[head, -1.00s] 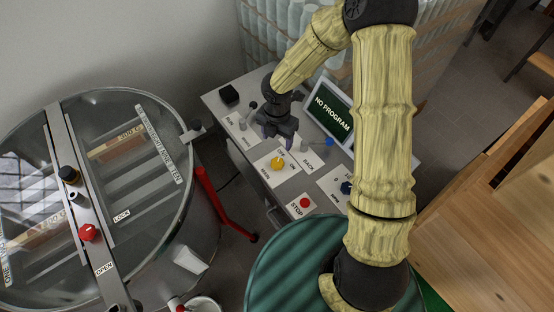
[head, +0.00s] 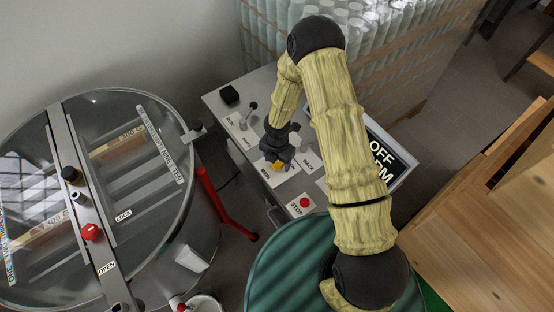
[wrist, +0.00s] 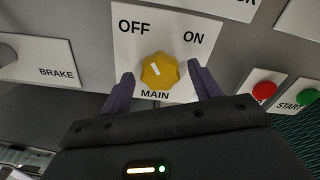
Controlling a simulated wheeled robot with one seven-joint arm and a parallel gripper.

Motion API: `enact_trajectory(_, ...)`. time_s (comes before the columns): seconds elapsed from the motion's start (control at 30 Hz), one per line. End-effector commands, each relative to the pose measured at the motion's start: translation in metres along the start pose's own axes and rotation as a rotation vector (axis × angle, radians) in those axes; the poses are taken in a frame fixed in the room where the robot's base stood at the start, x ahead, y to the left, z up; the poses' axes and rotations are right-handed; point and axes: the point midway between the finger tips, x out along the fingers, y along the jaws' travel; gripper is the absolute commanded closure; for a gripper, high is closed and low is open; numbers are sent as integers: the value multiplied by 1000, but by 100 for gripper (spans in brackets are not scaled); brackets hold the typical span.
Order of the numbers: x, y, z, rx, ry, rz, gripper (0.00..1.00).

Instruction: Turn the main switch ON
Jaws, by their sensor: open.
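The main switch is a yellow knob (wrist: 158,72) on a white plate marked OFF, ON and MAIN (wrist: 128,50). Its white mark points up and left, toward OFF. My gripper (wrist: 161,87) is open in the wrist view, with one dark finger on each side of the knob's lower part. I cannot tell whether the fingers touch it. In the head view, my gripper (head: 279,163) is low over the yellow knob (head: 277,168) and partly hides it and its plate.
A red STOP button (head: 305,202) is close by; it and the START button (wrist: 307,97) show right of the knob. A BRAKE plate (wrist: 40,60) is left. A display (head: 388,156) reading OFF and RPM is partly behind my arm. A glass-lidded drum (head: 95,95) stands left.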

Motion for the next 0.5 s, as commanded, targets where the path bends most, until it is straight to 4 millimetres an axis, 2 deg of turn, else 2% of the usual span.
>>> enact_trajectory(0.17,0,0,0,0,0,0,39)
enact_trajectory(0.37,0,0,0,0,0,0,79)
enact_trajectory(0.4,0,0,0,0,0,0,82)
enact_trajectory(0.5,0,0,0,1,0,0,82)
